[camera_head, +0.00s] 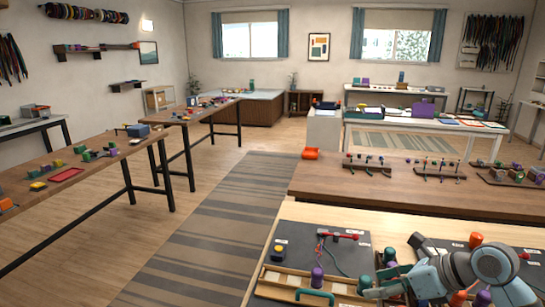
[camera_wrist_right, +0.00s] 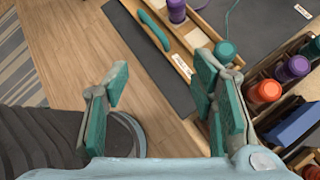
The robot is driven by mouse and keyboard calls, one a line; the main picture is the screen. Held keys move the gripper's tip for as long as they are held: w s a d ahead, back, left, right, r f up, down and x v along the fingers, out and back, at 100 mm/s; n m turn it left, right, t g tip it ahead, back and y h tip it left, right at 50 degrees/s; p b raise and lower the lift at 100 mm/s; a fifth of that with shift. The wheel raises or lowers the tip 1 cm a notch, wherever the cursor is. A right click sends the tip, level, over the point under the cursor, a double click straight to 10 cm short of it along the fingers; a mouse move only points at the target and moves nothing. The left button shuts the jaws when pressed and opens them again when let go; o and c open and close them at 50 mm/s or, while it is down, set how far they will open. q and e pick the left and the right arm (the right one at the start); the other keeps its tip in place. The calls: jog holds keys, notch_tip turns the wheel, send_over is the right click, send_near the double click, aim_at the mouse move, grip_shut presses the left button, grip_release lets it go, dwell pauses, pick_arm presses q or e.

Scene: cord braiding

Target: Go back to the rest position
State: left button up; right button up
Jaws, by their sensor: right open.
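My right gripper (camera_head: 384,284) is over the front workbench in the head view, its arm coming in from the right. In the right wrist view (camera_wrist_right: 160,88) its teal-padded fingers are wide apart with nothing between them. A wooden tray with a green handle (camera_head: 314,295) lies left of the gripper, and the handle also shows in the wrist view (camera_wrist_right: 153,28). A purple spool (camera_head: 317,277) stands by it. A green spool (camera_wrist_right: 226,50) is close to the right-hand finger in the wrist view. My left gripper is not in view.
A dark mat (camera_head: 292,238) carries a red-topped cord holder (camera_head: 340,235) and a yellow-topped block (camera_head: 278,252). An orange spool (camera_wrist_right: 265,92) and a blue block (camera_wrist_right: 292,122) sit in a rack. Another wooden table (camera_head: 400,203) stands behind. A striped rug (camera_head: 210,225) lies on open floor left.

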jog(key=a+r+m+t+y, duration=0.6)
jog(key=a+r+t+y, duration=0.15)
jog(key=a+r, duration=0.35)
jog(key=d+r+m+t+h, duration=0.2)
jog(key=d+m+t+h, duration=0.4)
jog(key=m, duration=0.5)
jog(key=s+d+f+m+g+h, duration=0.35)
jog(key=d+f+m+h, duration=0.45)
jog(key=f+m+h, duration=0.75)
jog(key=s+a+f+m+g+y, duration=0.1)
jog(key=s+f+m+g+y, duration=0.3)
jog(key=s+f+m+g, duration=0.65)
jog(key=s+a+f+n+g+y, duration=0.1)
jog(key=s+a+f, duration=0.25)
jog(key=s, duration=0.35)
jog(key=s+a+f+n+g+y, duration=0.1)
jog(key=s+a+f+y, duration=0.15)
jog(key=s+f, duration=0.3)
notch_tip(320, 180, down, 17)
jog(key=s+d+g, duration=0.1)
jog(key=d+g, duration=0.1)
jog(key=s+f, duration=1.4)
jog(key=s, duration=0.1)
jog(key=shift+d+m+g+h, duration=0.3)
jog(key=shift+m+g+h, duration=0.05)
jog(key=shift+m+h, duration=0.1)
